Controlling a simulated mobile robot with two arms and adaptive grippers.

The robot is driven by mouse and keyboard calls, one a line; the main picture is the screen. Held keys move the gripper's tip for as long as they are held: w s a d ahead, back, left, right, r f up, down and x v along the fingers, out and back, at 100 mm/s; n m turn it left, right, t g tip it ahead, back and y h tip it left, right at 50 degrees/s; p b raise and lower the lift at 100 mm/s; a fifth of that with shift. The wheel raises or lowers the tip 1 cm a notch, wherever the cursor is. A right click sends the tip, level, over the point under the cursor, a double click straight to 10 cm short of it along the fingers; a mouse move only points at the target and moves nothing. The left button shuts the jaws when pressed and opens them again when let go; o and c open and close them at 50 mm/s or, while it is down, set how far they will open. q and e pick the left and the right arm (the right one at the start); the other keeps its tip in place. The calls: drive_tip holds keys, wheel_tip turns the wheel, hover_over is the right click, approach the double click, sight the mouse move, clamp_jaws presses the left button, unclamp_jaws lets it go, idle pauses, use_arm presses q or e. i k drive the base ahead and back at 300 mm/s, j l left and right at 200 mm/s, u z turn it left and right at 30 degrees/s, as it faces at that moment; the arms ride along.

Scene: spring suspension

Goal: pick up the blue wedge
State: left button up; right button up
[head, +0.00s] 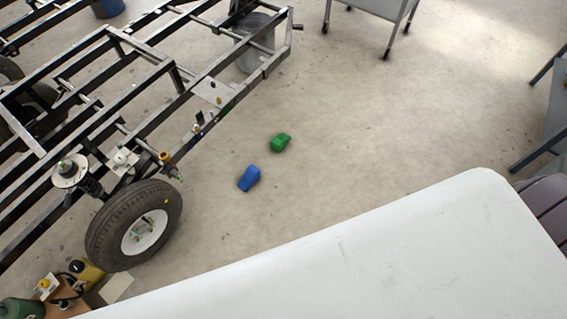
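The blue wedge (249,178) lies on the concrete floor in the head view, to the right of the wheel and beyond the white surface's edge. A similar green wedge (281,142) lies a little farther off, up and to the right of it, with a small gap between them. Nothing covers the blue wedge. Neither of my grippers shows in the head view.
A dark metal vehicle frame (150,50) with a tyre (135,225) stands at the left. A white surface (370,260) fills the lower right foreground. A wheeled cart (375,8) stands at the back. The floor (390,130) right of the wedges is clear.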

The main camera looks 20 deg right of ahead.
sight(253, 172)
drive_tip(key=z, duration=0.25)
drive_tip(key=i+z, duration=0.25)
drive_tip(key=i, duration=0.7)
